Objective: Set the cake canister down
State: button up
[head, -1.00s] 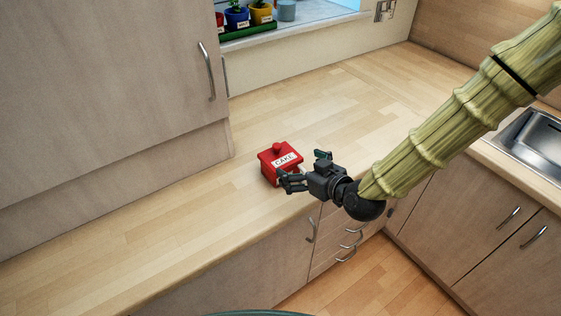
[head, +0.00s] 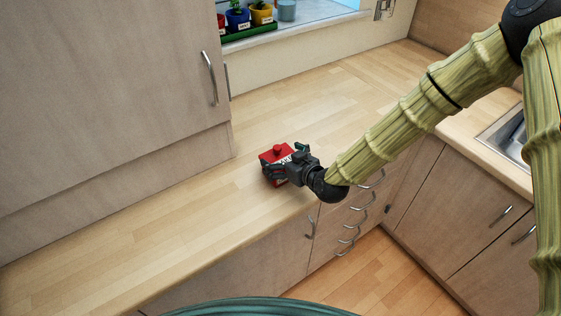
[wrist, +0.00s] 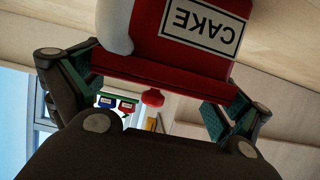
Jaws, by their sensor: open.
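The cake canister (head: 276,151) is a red box with a knobbed lid and a white CAKE label, upright on the wooden worktop near its front edge. My gripper (head: 285,164) is at its front right side and hides much of it. In the wrist view the canister (wrist: 190,52) appears upside down, with its label facing the camera and its knob below. My open gripper (wrist: 150,92) has one finger on each side of the lid. The fingers look very close to the lid; I cannot tell whether they touch it.
The worktop (head: 120,226) is clear to the left and behind the canister. A tall cupboard (head: 100,80) stands at the back left. Small pots (head: 237,17) sit on the windowsill. The sink (head: 510,132) is at the right.

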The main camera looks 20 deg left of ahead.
jog(key=shift+w+a+f, duration=0.2)
jog(key=shift+w+a, duration=0.1)
jog(key=shift+a, duration=0.05)
jog(key=c, duration=1)
jog(key=shift+r, duration=0.1)
